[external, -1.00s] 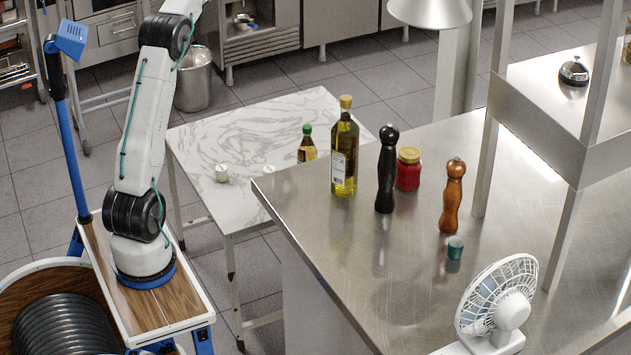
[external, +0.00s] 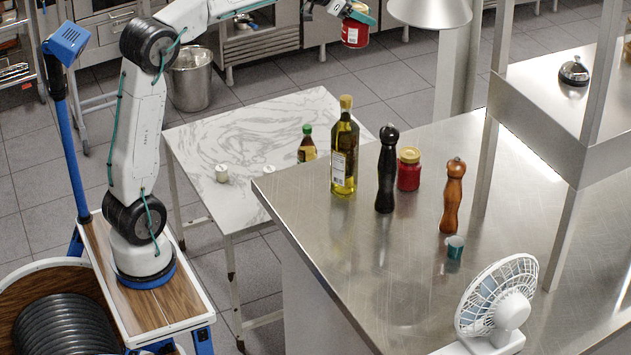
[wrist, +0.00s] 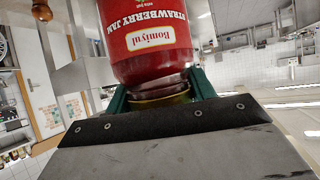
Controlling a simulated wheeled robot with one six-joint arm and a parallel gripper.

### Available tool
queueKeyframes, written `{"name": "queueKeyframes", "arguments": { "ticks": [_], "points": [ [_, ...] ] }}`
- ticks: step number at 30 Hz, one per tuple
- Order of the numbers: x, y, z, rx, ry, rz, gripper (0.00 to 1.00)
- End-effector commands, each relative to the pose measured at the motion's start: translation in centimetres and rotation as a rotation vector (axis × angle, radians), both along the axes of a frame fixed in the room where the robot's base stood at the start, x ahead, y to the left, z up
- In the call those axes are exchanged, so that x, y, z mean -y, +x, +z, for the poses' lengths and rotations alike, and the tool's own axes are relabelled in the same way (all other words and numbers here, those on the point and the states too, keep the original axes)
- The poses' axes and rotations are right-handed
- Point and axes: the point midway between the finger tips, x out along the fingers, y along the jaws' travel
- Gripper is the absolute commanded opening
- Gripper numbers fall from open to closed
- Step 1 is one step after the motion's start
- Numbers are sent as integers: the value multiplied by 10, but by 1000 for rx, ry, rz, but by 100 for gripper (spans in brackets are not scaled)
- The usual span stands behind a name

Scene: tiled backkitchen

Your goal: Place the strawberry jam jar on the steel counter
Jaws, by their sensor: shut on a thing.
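My gripper (external: 360,14) is at the top of the external view, shut on the strawberry jam jar (external: 352,34). The jar is red with a white label and hangs below the fingers, well above the marble table and back from the steel counter. In the wrist view the green fingers (wrist: 160,92) close around the jar's lid end, and the label on the jar (wrist: 150,40) reads "Strawberry Jam", upside down in the picture. The lid is partly hidden. The steel counter (external: 330,240) fills the right of the external view.
On the counter stand an oil bottle (external: 343,160), a black mill (external: 386,175), another red jar (external: 409,172), a wooden mill (external: 452,200), a teal cup (external: 455,247) and a fan (external: 497,300). A lamp (external: 430,12) hangs above. The counter's front left is clear.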

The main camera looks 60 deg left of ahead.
Motion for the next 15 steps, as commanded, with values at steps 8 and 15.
{"name": "queueKeyframes", "arguments": {
  "ticks": [8,15],
  "points": [
    [138,-58,-2,9,-6,-252,0],
    [225,-117,-9,20,-13,-437,0]
  ]
}}
